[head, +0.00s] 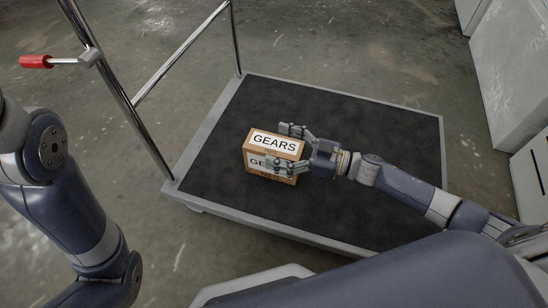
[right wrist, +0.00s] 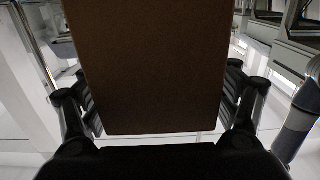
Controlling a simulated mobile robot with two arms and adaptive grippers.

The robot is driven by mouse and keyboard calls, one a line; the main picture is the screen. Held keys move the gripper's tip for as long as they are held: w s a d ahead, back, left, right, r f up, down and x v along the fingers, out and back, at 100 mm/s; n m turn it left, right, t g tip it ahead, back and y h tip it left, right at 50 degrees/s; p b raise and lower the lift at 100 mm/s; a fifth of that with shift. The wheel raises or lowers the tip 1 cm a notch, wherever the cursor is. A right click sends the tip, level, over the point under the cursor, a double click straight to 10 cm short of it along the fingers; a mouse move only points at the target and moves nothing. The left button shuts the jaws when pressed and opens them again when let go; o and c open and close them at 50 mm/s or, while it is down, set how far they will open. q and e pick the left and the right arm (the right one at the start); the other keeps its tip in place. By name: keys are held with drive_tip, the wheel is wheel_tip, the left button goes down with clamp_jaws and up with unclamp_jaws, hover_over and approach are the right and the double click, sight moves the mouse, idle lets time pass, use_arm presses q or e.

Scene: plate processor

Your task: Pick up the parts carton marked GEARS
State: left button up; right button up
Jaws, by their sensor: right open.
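The parts carton marked GEARS (head: 255,137) is a small brown box with white labels on its top and front. It stands upright on the black deck of a flat cart (head: 345,115). My right gripper (head: 284,148) is open, with one finger on the far side of the carton and one on the near side. The carton's brown face (right wrist: 147,65) fills the middle of the right wrist view between the two fingers. Whether the fingers touch it I cannot tell. My left arm shows at the left edge, but its gripper is out of view.
The cart has a metal rail handle (head: 180,65) on its left side, with a red-gripped lever (head: 36,61) near the upper left. The deck around the carton is clear. Pale cabinets (head: 512,75) stand on the concrete floor at the right.

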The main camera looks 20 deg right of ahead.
drive_tip(key=shift+c, duration=0.6)
drive_tip(key=c, duration=1.8)
drive_tip(key=shift+r, duration=0.1)
clamp_jaws()
drive_tip(key=shift+r, duration=0.1)
